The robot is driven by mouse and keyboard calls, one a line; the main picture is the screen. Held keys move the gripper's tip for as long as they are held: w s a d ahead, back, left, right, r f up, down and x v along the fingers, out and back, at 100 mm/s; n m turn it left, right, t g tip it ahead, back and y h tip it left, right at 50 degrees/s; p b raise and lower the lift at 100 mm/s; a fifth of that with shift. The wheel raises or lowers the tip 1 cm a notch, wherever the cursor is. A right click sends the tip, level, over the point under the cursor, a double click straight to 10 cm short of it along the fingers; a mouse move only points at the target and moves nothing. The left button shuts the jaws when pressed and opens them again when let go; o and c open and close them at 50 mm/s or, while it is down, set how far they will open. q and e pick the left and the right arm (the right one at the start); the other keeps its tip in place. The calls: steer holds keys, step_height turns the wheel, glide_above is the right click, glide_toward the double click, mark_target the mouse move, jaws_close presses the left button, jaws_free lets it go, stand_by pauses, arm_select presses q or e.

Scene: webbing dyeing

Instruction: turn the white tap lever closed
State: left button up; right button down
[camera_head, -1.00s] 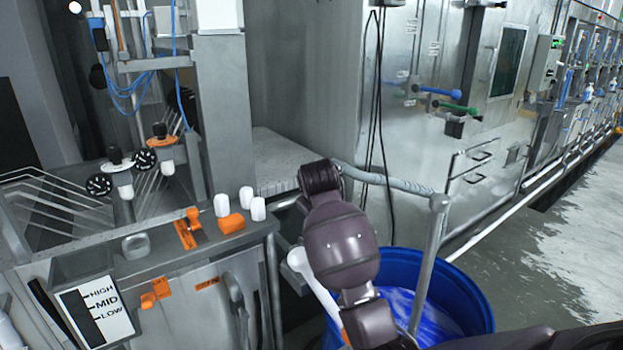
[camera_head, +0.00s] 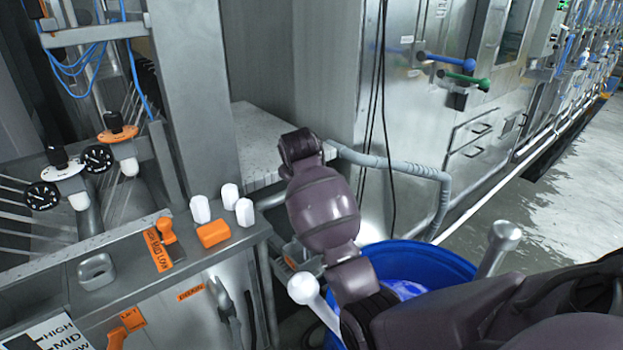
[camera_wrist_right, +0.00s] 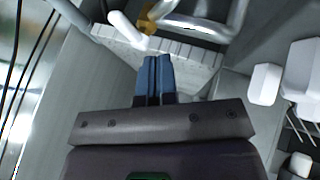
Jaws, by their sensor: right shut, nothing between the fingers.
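The white tap lever (camera_wrist_right: 128,30) shows in the right wrist view as a rounded white bar, just ahead and left of my fingertips, beside a brass-coloured part and a bent metal pipe. My right gripper (camera_wrist_right: 157,62) has its two blue fingers pressed together with nothing between them. I cannot tell whether they touch the lever. In the head view a white round-ended bar (camera_head: 303,289) shows left of my right arm, its lower end hidden; I cannot tell if it is the same lever. The right fingers are hidden there by my arm. My left gripper is not in view.
A metal cabinet at left carries white knobs (camera_head: 200,209) and an orange block (camera_head: 213,234). Black cables (camera_head: 378,100) hang beyond. Wet floor is open at right.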

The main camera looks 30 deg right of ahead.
steer(key=x, duration=0.7)
steer(key=shift+w, duration=0.1)
steer(key=shift+w+d+f+p, duration=0.1)
steer(key=shift+w+d+p, duration=0.15)
steer(key=shift+d, duration=0.45)
steer(key=shift+w+d+f+p, duration=0.1)
steer(key=shift+w+d, duration=0.1)
steer(key=shift+d, duration=0.45)
steer(key=shift+w+d+p, duration=0.2)
steer(key=shift+w+d, duration=0.05)
steer(key=shift+d, duration=0.45)
steer(key=shift+d, duration=0.15)
